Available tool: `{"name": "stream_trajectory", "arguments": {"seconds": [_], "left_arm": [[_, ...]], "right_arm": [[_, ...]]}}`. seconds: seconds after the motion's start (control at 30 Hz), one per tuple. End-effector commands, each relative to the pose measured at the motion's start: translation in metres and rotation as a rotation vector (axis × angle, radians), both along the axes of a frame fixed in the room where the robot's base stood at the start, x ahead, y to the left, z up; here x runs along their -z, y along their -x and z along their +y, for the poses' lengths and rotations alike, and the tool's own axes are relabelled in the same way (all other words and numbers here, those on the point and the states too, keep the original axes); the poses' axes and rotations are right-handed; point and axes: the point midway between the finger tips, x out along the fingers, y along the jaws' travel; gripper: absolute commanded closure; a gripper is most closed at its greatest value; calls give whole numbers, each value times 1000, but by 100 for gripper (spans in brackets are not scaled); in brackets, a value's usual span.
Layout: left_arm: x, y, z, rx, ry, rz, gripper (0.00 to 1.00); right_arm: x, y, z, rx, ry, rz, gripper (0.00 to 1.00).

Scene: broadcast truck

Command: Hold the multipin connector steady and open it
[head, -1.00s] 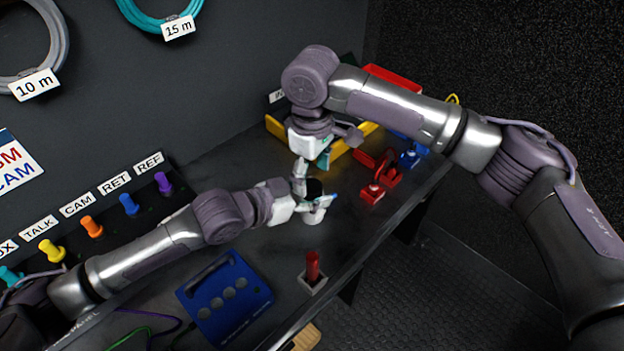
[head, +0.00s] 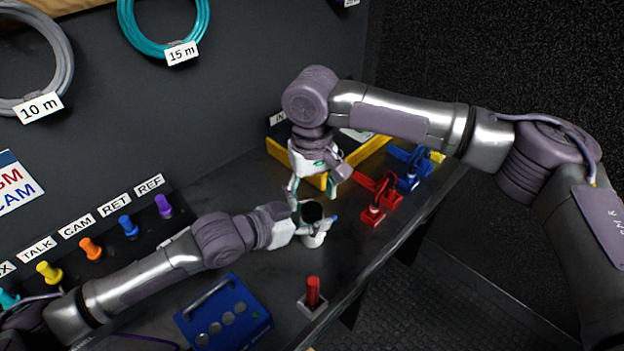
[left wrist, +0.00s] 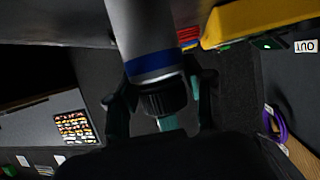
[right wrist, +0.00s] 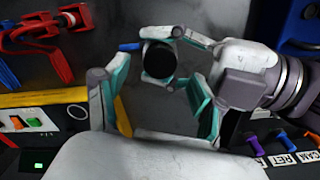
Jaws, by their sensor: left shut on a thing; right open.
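The multipin connector (head: 312,212) stands upright above the bench, its round black end facing up. In the left wrist view it is a grey cylinder with a blue band and a black ribbed collar (left wrist: 164,97). My left gripper (head: 303,226) is shut on it from the left. My right gripper (head: 311,186) points down just above the connector, open and empty. In the right wrist view the connector's black end (right wrist: 159,60) shows between and beyond the spread fingers of my right gripper (right wrist: 150,88), with no contact visible. The connector's lower part is partly hidden by the left fingers.
Red (head: 374,196) and blue (head: 408,172) clamp-like stands are to the right. A blue box (head: 226,312) and a red-handled piece (head: 313,292) are in front. Coloured plugs (head: 129,226) line the left wall.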

Motion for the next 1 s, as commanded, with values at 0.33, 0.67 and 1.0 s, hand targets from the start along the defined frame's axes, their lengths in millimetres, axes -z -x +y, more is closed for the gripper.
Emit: {"name": "stream_trajectory", "arguments": {"seconds": [0.33, 0.67, 1.0], "left_arm": [[0, 0, 0, 0, -1, 1, 100], [0, 0, 0, 0, -1, 1, 100], [0, 0, 0, 0, -1, 1, 100]], "right_arm": [[37, 0, 0, 0, 0, -1, 31], [39, 0, 0, -1, 0, -1, 38], [38, 0, 0, -1, 1, -1, 94]]}}
